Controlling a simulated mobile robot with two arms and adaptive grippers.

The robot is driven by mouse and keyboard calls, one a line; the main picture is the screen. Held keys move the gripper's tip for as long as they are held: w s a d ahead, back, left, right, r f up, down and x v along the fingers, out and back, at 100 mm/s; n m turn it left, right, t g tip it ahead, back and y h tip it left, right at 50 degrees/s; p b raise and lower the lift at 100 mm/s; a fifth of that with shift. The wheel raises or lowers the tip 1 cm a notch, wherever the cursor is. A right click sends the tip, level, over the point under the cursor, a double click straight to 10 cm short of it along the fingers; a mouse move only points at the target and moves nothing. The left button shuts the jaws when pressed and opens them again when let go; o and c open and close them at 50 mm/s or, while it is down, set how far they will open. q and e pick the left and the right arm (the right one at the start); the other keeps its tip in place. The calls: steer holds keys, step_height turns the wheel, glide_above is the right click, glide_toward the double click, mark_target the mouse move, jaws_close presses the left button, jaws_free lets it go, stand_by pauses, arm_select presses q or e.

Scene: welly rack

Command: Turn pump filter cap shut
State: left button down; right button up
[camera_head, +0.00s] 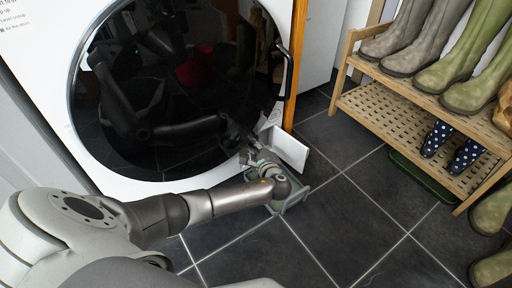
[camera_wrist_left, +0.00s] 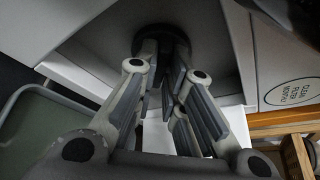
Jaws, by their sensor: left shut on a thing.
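The dark round pump filter cap (camera_wrist_left: 160,38) sits in a recess low on the white washing machine (camera_head: 55,75). It shows in the left wrist view, with its grip ridge between my fingers. My left gripper (camera_wrist_left: 163,88) is shut on the cap's ridge. In the head view the left gripper (camera_head: 252,158) reaches into the machine's lower right corner, and the cap is hidden behind it. A white flap (camera_head: 291,149) stands open beside it. My right gripper is not in view.
A grey-green tray (camera_head: 292,200) lies on the floor under the recess. The machine's dark round door (camera_head: 180,85) is above my gripper. A wooden rack (camera_head: 385,108) with several boots stands at the right. Dark floor tiles between are clear.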

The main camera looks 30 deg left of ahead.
arm_select(q)
steer(key=m+g+p, duration=0.1)
steer(key=m+p, duration=0.1)
steer(key=m+g+p, duration=0.3)
steer(key=m+p, duration=0.1)
steer(key=shift+w+d+r+m+y+p, duration=0.1)
steer(key=shift+w+d+m+y+p, duration=0.2)
steer(key=shift+w+y+p, duration=0.1)
stand_by(0.6)
steer(key=c, duration=1.5)
jaws_free()
steer(key=shift+a, duration=0.1)
steer(key=shift+r, duration=0.1)
steer(key=v, duration=1.2)
